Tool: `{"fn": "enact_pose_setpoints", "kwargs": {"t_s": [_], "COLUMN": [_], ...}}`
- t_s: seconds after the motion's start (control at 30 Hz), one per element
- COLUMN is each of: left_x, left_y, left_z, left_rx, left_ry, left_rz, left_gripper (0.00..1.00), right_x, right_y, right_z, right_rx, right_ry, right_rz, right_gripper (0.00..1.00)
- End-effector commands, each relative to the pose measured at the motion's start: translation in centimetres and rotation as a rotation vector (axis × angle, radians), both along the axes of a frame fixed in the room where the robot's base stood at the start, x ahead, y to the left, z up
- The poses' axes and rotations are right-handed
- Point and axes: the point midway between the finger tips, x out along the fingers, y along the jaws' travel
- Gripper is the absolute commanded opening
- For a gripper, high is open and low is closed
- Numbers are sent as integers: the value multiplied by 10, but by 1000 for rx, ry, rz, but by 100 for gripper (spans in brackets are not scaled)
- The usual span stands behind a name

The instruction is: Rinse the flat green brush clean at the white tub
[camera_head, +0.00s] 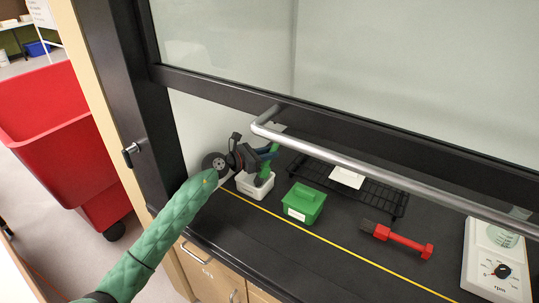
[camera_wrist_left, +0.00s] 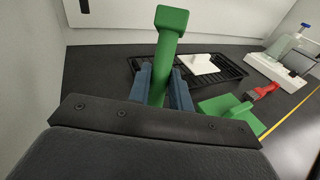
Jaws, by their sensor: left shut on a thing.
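The flat green brush (camera_head: 266,170) is held by my left gripper (camera_head: 268,153), whose blue fingers are shut on it. In the left wrist view the green brush (camera_wrist_left: 171,25) stands up between the two fingers (camera_wrist_left: 163,88). The white tub (camera_head: 255,189) sits on the black bench near its left end, directly below the gripper. The brush's lower end is at the tub's opening; I cannot tell how deep it is or whether it touches. The tub is not seen in the left wrist view. My right gripper is not in view.
A green lidded box (camera_head: 305,204) stands right of the tub. A red brush (camera_head: 397,240) lies further right. A white dial device (camera_head: 497,262) is at far right. The sash handle (camera_head: 370,168) crosses above.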

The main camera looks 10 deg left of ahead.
Motion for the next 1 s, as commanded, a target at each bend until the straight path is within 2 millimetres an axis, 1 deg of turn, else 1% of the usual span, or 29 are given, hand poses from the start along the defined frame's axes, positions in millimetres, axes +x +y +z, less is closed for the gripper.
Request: {"fn": "enact_pose_setpoints", "kwargs": {"t_s": [0.1,0.37,0.8,1.0], "left_x": [2,2,-2,-2], "left_y": [4,5,-6,-6], "left_z": [-1,0,0,0], "left_rx": [1,0,0,0], "left_ry": [-1,0,0,0], "left_rz": [0,0,-1,0], "left_gripper": [0,0,0,0], "right_x": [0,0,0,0], "right_y": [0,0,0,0], "right_z": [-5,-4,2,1], "right_rx": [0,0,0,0], "right_ry": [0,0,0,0], "right_rz": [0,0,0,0], "right_gripper": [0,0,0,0]}}
